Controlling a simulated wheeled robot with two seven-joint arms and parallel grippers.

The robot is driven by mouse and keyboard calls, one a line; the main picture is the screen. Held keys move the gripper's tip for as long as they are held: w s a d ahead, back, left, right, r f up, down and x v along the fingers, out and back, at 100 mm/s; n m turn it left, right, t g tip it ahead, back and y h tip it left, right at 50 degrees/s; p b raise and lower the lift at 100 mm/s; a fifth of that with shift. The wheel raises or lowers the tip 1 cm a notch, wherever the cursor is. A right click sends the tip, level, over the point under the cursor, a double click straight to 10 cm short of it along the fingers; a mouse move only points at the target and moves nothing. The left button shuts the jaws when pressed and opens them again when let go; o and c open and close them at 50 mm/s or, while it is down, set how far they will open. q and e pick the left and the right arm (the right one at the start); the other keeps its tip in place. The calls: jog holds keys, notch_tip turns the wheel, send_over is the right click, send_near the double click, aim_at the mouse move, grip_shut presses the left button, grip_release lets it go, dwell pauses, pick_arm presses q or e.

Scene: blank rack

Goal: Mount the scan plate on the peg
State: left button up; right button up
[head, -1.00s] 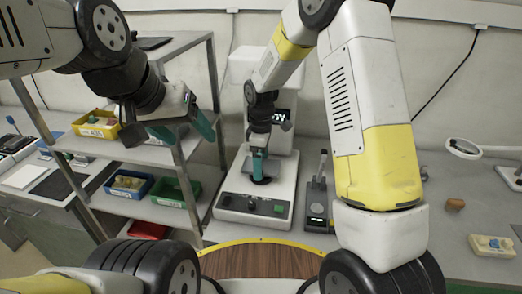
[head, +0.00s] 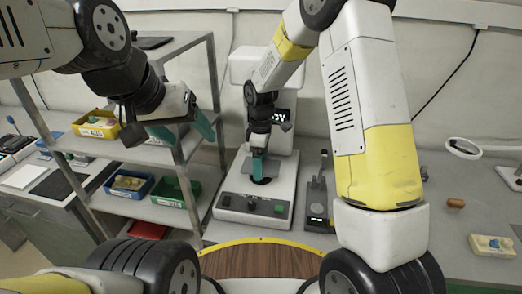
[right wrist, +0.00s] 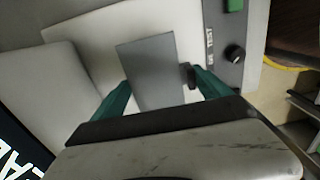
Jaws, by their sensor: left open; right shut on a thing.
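The scan plate (right wrist: 148,72) is a flat grey rectangle in the right wrist view. It lies between the teal fingers of my right gripper (right wrist: 160,95), which is shut on it. In the head view my right gripper (head: 259,166) points down over the base of a white instrument (head: 235,188), above a dark round spot (head: 262,180). A small dark piece (right wrist: 189,76) shows by the right fingertip; I cannot tell whether it is the peg. The plate is hard to make out in the head view. My left gripper (head: 184,130) is open and empty beside the shelf rack.
The metal shelf rack (head: 150,152) at left holds yellow (head: 97,126), blue (head: 128,186) and green (head: 176,192) bins. A small dark device (head: 318,200) stands right of the instrument. The right part of the bench has free room.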

jog(key=shift+f, duration=0.8)
jog(key=o, duration=1.3)
jog(key=shift+r, duration=3.85)
jog(key=shift+s, duration=0.1)
